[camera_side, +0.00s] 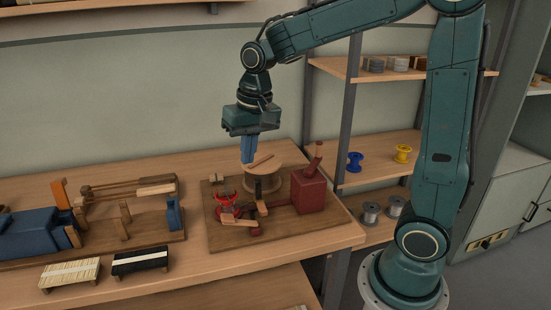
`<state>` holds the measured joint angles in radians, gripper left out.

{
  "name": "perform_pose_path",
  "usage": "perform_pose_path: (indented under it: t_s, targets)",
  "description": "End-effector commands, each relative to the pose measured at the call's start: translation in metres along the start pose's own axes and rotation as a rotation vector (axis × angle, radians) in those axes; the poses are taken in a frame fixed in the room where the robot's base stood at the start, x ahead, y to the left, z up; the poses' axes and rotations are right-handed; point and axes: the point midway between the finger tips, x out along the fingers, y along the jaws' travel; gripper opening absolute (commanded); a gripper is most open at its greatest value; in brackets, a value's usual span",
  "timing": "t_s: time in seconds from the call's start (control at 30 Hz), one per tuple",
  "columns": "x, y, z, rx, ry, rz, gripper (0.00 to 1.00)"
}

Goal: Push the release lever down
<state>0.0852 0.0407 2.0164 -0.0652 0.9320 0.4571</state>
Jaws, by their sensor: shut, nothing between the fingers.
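A tufting fixture stands on a wooden board (222,243) on the bench. Its red box (309,190) at the right carries a raised handle with a wooden tip (317,150), which tilts slightly and may be the release lever. A second wooden arm (238,220) lies low at the front by a red part (227,202); I cannot tell for certain which one is the release lever. My gripper (247,160) points down with its blue fingers shut and empty. It appears at the left edge of the round wooden disc (262,177), left of the red box; contact cannot be told.
A blue clamp-like fixture (30,233) on another board fills the left of the bench. Two bristle bundles, one pale (70,273) and one black (140,260), stand in front. Shelves with spools (355,162) are behind right. The bench's front right edge is near the board.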

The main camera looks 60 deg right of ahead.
Motion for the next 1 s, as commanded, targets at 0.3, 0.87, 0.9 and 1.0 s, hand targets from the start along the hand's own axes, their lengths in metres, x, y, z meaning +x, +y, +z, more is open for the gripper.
perform_pose_path:
  t_s: [0.3,0.87,0.9,1.0]
  targets:
    - [0.044,-0.007,-0.036,0.118,-0.077,0.031,0.00]
    - [0.129,-0.009,-0.080,0.308,-0.189,0.088,0.00]
    - [0.133,-0.009,-0.081,0.315,-0.194,0.091,0.00]
    - [0.139,-0.009,-0.084,0.330,-0.201,0.095,0.00]
